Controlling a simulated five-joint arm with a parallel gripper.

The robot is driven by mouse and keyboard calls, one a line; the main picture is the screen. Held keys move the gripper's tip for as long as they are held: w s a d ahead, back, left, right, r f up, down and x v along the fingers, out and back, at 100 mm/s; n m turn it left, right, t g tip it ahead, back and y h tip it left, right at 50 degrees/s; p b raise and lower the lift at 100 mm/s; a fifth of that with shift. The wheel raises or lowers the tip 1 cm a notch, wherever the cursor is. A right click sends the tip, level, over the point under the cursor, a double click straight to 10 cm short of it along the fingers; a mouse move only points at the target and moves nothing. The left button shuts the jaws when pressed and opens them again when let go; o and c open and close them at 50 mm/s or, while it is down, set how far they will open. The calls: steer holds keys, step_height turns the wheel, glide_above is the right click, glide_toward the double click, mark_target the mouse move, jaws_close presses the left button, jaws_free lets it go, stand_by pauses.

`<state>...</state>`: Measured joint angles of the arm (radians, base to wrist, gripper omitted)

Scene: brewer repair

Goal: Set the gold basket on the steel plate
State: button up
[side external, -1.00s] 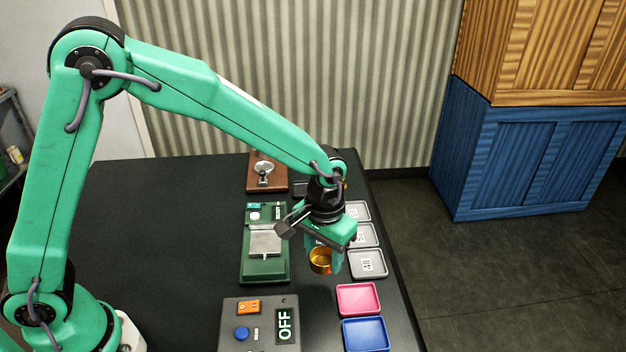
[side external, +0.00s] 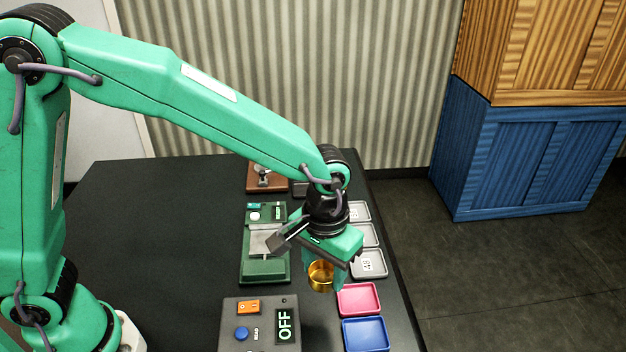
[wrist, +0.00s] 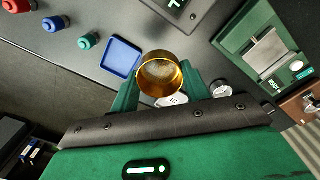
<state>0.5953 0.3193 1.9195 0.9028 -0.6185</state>
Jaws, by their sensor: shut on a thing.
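The gold basket (side external: 320,277), a small open cup, is gripped between the green fingers of my gripper (side external: 323,273). It hangs above the black table, to the right of the green scale-like unit (side external: 264,270). In the wrist view the gold basket (wrist: 160,88) sits between both fingers of my gripper (wrist: 160,80), its mesh inside showing. The square steel plate (side external: 262,243) lies on top of the green unit, partly hidden by my gripper in the side view. The steel plate (wrist: 270,47) shows bare in the wrist view, apart from the basket.
A grey control box reading OFF (side external: 262,325) stands at the front. A pink tray (side external: 358,298), a blue tray (side external: 366,334) and grey labelled trays (side external: 369,264) line the right edge. A brown stand (side external: 262,179) is behind. The table's left side is clear.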

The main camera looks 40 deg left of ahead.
steer(key=w+a+f+n, duration=0.1)
steer(key=w+a+n, duration=0.1)
steer(key=a, duration=0.5)
steer(key=w+a+f+n, duration=0.1)
steer(key=w+a+n, duration=0.1)
steer(key=a, duration=0.5)
steer(key=w+a+f+n, duration=0.2)
steer(key=a, duration=0.6)
steer(key=shift+f, duration=0.15)
steer(key=shift+f, duration=2)
steer(key=shift+f, duration=0.6)
stand_by(1.5)
steer(key=o, duration=1.5)
steer(key=shift+c, duration=0.2)
